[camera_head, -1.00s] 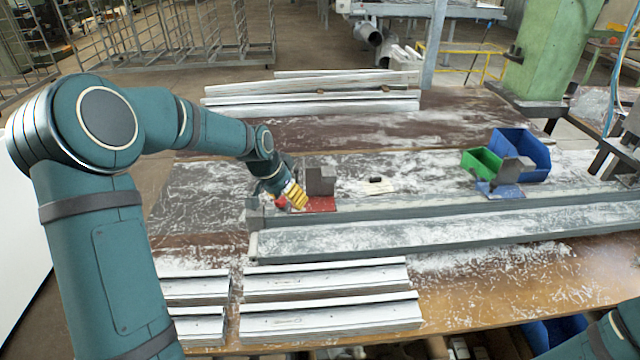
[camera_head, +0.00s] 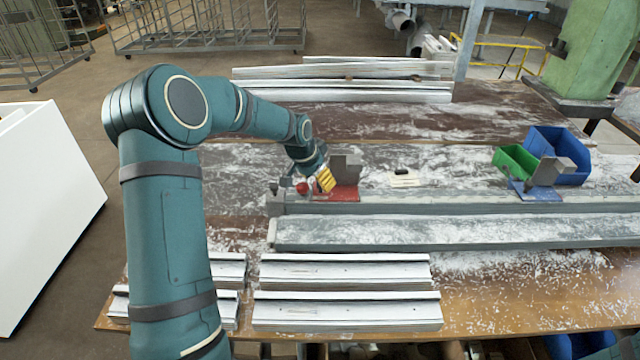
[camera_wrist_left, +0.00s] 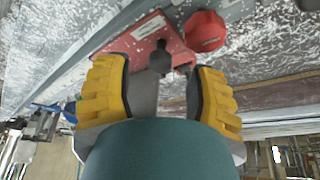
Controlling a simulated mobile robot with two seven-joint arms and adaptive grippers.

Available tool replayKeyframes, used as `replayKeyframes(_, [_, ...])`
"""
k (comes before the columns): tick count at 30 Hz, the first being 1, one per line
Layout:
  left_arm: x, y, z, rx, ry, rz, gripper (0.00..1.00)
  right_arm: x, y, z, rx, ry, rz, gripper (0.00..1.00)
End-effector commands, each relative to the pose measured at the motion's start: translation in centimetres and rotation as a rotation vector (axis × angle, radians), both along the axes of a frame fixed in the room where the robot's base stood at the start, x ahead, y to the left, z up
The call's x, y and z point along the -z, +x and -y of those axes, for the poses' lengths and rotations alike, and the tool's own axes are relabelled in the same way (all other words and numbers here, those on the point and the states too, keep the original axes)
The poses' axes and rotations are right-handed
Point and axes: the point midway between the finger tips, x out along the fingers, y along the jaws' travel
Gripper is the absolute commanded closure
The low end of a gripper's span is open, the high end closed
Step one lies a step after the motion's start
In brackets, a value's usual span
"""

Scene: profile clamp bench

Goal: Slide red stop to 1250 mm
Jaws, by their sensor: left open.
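The red stop is a red plate (camera_head: 338,195) with a grey upright block (camera_head: 346,168) and a round red knob (camera_head: 302,188), at the left end of the grey rail. My left gripper (camera_head: 326,181), with yellow fingers, is at the stop, between knob and block in the head view. In the left wrist view, the gripper (camera_wrist_left: 160,68) is open. The red plate (camera_wrist_left: 148,38) and a dark post (camera_wrist_left: 160,58) show between and beyond its fingers, and the red knob (camera_wrist_left: 205,31) lies beyond the right finger. Contact cannot be told. My right gripper is out of view.
A blue stop (camera_head: 540,190) with a grey block sits further right, before a green bin (camera_head: 515,161) and a blue bin (camera_head: 556,152). A small black object (camera_head: 402,171) lies behind the rail.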

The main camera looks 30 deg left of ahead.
Motion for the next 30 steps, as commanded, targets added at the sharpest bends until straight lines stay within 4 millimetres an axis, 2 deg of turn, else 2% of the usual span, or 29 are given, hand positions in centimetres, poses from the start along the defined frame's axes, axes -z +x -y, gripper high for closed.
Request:
replayKeyframes(1, [0.7, 0.3, 0.1, 0.0, -0.001, -0.001, 0.44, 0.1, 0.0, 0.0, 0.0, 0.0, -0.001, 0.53])
replayKeyframes(6, [1.9, 0.8, 0.2, 0.0, 0.0, 0.0, 0.44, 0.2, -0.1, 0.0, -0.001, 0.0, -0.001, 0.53])
replayKeyframes(16, [2.2, 0.9, 0.2, 0.0, 0.001, 0.001, 0.44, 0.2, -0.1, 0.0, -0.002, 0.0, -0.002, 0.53])
replayKeyframes(17, [2.2, 0.9, 0.2, 0.0, 0.0, 0.001, 0.42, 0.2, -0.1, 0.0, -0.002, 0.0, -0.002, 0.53])
replayKeyframes(21, [2.2, 0.9, 0.2, 0.0, 0.0, 0.0, 0.91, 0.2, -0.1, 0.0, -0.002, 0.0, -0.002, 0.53])
replayKeyframes(22, [2.2, 0.9, 0.2, 0.0, 0.0, 0.0, 1.0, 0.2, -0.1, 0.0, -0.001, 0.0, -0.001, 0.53])
replayKeyframes(30, [2.2, 0.9, 0.2, 0.0, 0.0, 0.001, 1.0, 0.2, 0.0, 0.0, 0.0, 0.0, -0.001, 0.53])
